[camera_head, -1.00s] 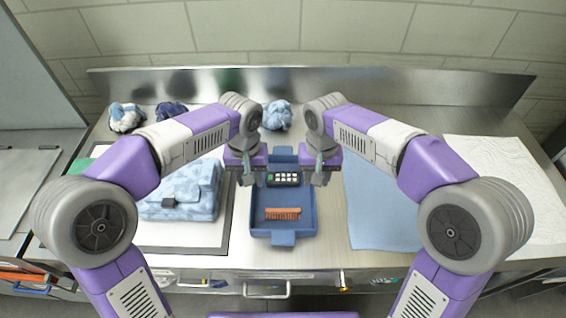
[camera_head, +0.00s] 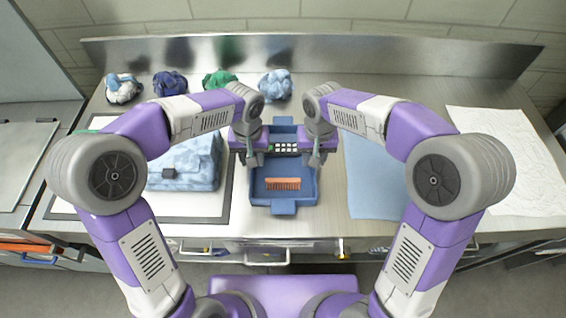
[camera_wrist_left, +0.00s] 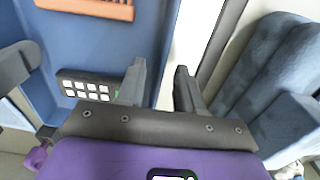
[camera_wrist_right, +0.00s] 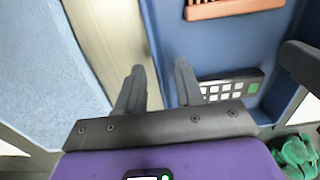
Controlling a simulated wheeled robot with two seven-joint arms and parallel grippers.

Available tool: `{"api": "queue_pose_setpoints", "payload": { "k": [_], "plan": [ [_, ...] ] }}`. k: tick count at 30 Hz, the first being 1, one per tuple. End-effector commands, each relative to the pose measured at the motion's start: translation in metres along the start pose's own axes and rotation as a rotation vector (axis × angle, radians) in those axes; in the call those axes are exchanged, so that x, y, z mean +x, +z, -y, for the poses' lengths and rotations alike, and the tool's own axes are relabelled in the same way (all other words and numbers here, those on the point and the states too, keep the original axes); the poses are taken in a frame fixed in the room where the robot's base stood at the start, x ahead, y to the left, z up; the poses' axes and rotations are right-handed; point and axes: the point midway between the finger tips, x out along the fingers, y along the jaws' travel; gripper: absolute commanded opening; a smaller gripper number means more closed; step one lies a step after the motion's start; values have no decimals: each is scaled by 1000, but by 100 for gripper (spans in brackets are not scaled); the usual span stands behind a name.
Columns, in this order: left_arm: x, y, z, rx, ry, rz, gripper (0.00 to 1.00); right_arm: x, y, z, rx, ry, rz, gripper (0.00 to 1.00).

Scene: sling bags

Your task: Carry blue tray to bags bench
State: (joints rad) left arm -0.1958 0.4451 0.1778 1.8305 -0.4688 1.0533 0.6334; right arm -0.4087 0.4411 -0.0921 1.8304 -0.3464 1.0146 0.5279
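The blue tray (camera_head: 284,199) lies on the steel bench at centre. An orange-brown brush (camera_head: 283,184) and a black keypad with pale keys (camera_head: 284,148) are in it. My left gripper (camera_head: 252,158) is at the tray's left side wall, and my right gripper (camera_head: 315,158) is at its right side wall. In the left wrist view the left fingers (camera_wrist_left: 158,82) are apart, with the tray's wall edge running between them. In the right wrist view the right fingers (camera_wrist_right: 158,85) are also apart, one on each side of the wall edge. Contact with the wall cannot be told.
A folded light-blue patterned bag (camera_head: 188,165) lies on a dark-bordered white mat (camera_head: 208,208) left of the tray. A blue cloth (camera_head: 378,195) lies to the right, then a white patterned sheet (camera_head: 505,165). Several crumpled bundles, one green (camera_head: 219,79), sit along the back.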

Motion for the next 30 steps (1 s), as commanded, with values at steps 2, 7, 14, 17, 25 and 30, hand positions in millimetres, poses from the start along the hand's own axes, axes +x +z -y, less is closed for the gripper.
{"api": "queue_pose_setpoints", "payload": {
  "k": [2, 7, 14, 17, 25, 30],
  "plan": [
    [7, 0, 0, -1, 0, 2, 36, 7, 0, 0, 1, 0, 1, 36],
    [12, 0, 0, -1, 1, 1, 36, 12, 0, 0, 1, -1, 0, 36],
    [12, 0, 0, -1, 1, 0, 33, 12, 0, 0, 1, -1, 0, 33],
    [12, 0, 0, 0, 1, 0, 18, 12, 0, 0, 1, -1, 0, 18],
    [12, 0, 0, 0, 1, 0, 0, 12, 0, 0, 1, -1, 0, 0],
    [12, 0, 0, 0, 1, 0, 0, 12, 0, 0, 1, -1, 0, 0]
  ]
}}
